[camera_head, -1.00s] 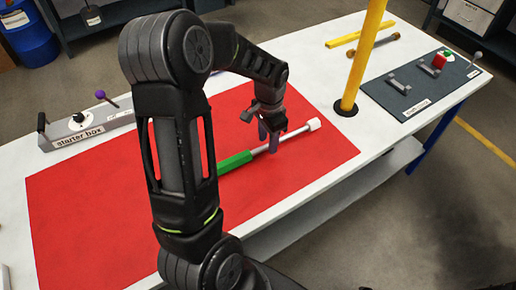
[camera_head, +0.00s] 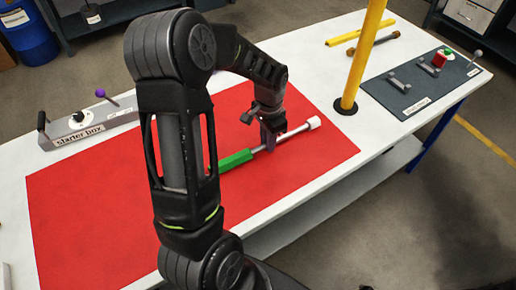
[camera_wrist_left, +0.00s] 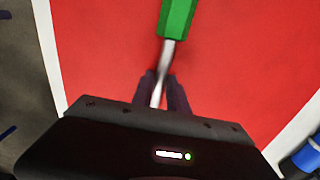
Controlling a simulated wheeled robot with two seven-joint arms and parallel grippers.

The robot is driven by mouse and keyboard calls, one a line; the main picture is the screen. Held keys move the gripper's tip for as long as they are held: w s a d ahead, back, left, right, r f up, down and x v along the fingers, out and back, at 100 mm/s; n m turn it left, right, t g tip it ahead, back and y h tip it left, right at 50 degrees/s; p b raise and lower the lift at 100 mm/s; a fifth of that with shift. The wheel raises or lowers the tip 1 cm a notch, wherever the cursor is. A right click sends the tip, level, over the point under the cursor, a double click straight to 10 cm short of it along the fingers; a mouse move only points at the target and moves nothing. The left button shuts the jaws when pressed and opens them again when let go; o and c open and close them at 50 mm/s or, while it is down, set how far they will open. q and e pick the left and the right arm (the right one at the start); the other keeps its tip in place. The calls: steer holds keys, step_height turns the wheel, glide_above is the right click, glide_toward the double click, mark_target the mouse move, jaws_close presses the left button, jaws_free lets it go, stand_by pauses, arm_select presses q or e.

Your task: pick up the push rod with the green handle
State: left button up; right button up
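The push rod has a green handle (camera_head: 236,159), a grey shaft (camera_head: 292,134) and a white end cap (camera_head: 314,122). It lies diagonally across the red mat, with part of the handle hidden behind my left arm. My left gripper (camera_head: 268,145) is over the shaft, just past the handle, with its fingers closed around it. In the left wrist view the green handle (camera_wrist_left: 177,15) is at the top, and the shaft (camera_wrist_left: 166,58) runs down between the two dark fingers. My right gripper is not in view.
The red mat (camera_head: 80,215) covers much of the white table (camera_head: 330,55). A starter box (camera_head: 85,130) with a purple knob stands at the left. A yellow post (camera_head: 362,55) rises at the mat's right corner. A dark panel (camera_head: 420,85) with a red part lies farther right.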

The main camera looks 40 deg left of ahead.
arm_select(q)
jaws_close()
stand_by(0.9)
